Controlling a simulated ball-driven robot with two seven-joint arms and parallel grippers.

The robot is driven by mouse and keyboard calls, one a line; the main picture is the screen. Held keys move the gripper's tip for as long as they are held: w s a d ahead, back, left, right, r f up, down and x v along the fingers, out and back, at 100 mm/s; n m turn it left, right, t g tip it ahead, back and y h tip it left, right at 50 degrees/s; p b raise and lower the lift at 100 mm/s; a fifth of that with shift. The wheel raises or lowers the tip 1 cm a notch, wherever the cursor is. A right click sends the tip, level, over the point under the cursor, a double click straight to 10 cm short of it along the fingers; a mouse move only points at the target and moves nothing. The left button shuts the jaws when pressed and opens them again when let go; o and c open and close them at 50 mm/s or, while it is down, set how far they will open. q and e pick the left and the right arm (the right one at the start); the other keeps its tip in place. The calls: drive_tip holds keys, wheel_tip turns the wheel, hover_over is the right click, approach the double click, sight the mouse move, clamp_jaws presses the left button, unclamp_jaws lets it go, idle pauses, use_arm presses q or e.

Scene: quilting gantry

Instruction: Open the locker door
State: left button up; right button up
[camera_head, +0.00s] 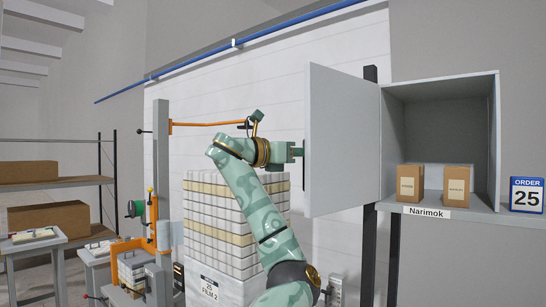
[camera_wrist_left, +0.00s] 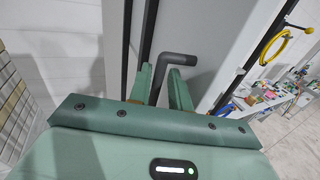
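The locker (camera_head: 440,120) is a grey open-fronted box at the right. Its door (camera_head: 343,140) stands swung open to the left, with the inside exposed. My left gripper (camera_head: 297,152) is at the far side of the door, beside its left part. In the left wrist view a dark bent handle (camera_wrist_left: 178,60) stands out from the door panel (camera_wrist_left: 218,40). The fingers of my left gripper (camera_wrist_left: 163,88) are apart on either side of the handle's end, with a gap visible at the right finger. My right gripper is in neither view.
Two cardboard boxes (camera_head: 410,183) (camera_head: 457,184) stand inside the locker, above a "Narimok" label. An "ORDER 25" sign (camera_head: 527,195) is at the right. A wrapped stack (camera_head: 215,225) stands behind my arm. An orange bar (camera_head: 208,123) reaches from a grey post (camera_head: 161,200).

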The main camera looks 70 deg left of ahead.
use_arm(q)
drive_tip(key=s+d+b, duration=0.1)
drive_tip(key=s+b, duration=0.1)
drive_tip(key=s, duration=1.1)
drive_tip(key=shift+s+b, duration=0.2)
drive_tip(key=shift+b, duration=0.15)
drive_tip(key=shift+d, duration=0.1)
